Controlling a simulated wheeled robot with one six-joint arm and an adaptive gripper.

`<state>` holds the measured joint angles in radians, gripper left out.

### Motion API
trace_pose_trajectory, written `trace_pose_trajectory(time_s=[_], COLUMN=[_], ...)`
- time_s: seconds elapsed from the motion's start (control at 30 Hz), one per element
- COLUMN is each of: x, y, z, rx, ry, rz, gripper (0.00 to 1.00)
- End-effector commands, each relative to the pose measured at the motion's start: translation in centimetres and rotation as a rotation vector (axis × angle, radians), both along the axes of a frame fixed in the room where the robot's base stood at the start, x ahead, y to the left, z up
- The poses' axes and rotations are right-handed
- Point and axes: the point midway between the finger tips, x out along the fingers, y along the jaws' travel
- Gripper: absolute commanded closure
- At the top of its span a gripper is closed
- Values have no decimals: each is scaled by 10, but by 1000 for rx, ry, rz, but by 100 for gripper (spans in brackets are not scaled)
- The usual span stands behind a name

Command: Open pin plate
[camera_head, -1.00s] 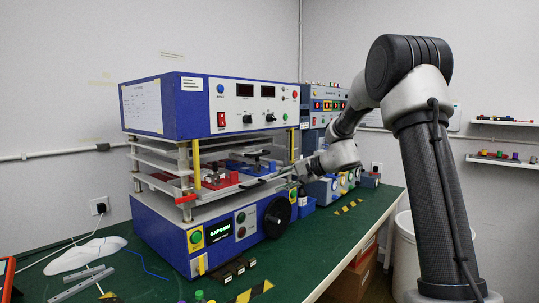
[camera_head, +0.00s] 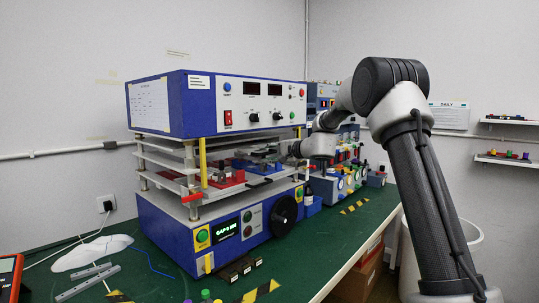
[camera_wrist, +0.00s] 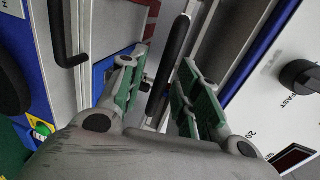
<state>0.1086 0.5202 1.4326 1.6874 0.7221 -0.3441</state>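The blue and white test machine (camera_head: 160,105) stands on the green bench, with several stacked plates between its upper box and its base. I cannot tell for certain which plate is the pin plate. My gripper (camera_head: 293,149) is at the right front of the plate gap, small and partly hidden in the head view. In the wrist view my gripper (camera_wrist: 160,75) is open, its green-padded fingers apart. A dark bar-shaped handle (camera_wrist: 170,60) shows between and beyond the fingers; contact is not visible. A second black handle (camera_wrist: 60,32) is at the upper left.
Red fixture blocks (camera_head: 225,180) sit on the lower plate. A black round knob (camera_head: 283,211) is on the machine base. Other blue equipment (camera_head: 345,165) stands behind, right of the machine. The bench front (camera_head: 330,245) has open space.

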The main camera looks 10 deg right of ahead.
Motion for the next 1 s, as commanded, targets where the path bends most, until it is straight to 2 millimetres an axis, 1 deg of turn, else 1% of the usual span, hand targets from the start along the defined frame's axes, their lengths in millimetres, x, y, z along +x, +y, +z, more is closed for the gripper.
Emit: trace_pose_trajectory(time_s=[0.1,0.13,0.2,0.3,0.57,0.67,0.77,0.87,0.97,1.0], x=[0,0,0,0,-1,-5,-14,-30,-52,-62], y=[0,0,0,0,-1,-4,-11,-23,-39,-47], z=[0,0,0,0,0,0,0,0,0,0], rx=[0,0,0,0,-1,-1,-1,0,0,0], ry=[0,0,0,0,1,0,1,1,1,1], rz=[0,0,0,0,0,0,-1,-2,-3,-5], gripper=[67,71,84,100,100,100,100,100,100,100])
